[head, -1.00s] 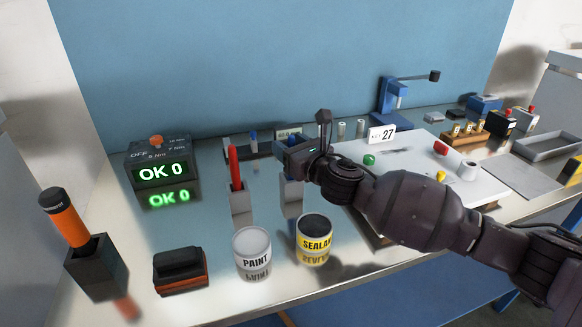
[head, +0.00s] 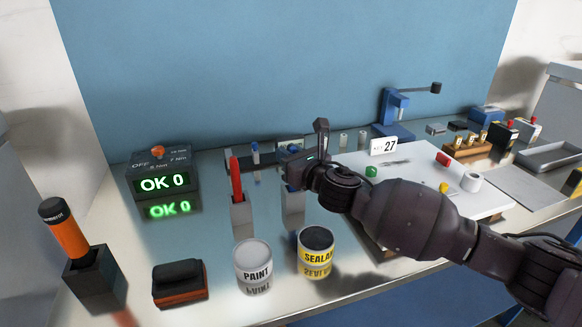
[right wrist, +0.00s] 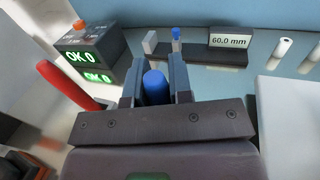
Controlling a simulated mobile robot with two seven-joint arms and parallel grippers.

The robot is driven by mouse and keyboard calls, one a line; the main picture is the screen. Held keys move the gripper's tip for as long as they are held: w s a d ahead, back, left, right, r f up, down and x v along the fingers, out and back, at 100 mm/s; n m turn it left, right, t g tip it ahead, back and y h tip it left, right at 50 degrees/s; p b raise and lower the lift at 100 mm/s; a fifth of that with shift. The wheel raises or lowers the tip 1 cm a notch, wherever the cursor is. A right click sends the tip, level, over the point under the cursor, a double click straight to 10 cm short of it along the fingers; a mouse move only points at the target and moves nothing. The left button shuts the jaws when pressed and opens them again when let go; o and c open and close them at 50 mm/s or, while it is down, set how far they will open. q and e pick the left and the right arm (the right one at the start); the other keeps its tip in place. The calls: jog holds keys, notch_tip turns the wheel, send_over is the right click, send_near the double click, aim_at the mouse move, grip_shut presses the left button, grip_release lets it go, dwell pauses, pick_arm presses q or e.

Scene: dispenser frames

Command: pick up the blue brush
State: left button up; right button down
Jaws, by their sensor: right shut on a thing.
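The blue brush shows as a blue handle (right wrist: 155,87) between the two fingers in the right wrist view; a bit of its blue top (head: 293,148) shows in the head view. My right gripper (head: 294,166) is shut on it, above a grey block holder (head: 293,203). The gripper hides most of the brush, and I cannot tell whether its lower end is still in the holder. My left gripper is not in view.
A red brush (head: 236,178) stands in a grey holder just left. Paint (head: 254,262) and sealant (head: 316,252) cans stand in front. A dark rack with a blue-topped piece (head: 255,152) is behind. A white board (head: 420,185) lies to the right, under my forearm.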

pick_arm(q)
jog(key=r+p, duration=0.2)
jog(key=p, duration=0.1)
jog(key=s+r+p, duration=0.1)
jog(key=p, duration=0.1)
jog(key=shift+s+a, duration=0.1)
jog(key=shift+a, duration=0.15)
pick_arm(e)
notch_tip(320, 180, up, 20)
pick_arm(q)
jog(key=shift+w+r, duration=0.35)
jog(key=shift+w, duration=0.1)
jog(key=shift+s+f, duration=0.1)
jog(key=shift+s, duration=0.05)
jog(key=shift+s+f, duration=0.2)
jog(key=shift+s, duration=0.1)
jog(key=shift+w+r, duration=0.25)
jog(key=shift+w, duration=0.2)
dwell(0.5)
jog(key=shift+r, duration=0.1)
pick_arm(e)
jog(key=shift+f, duration=0.1)
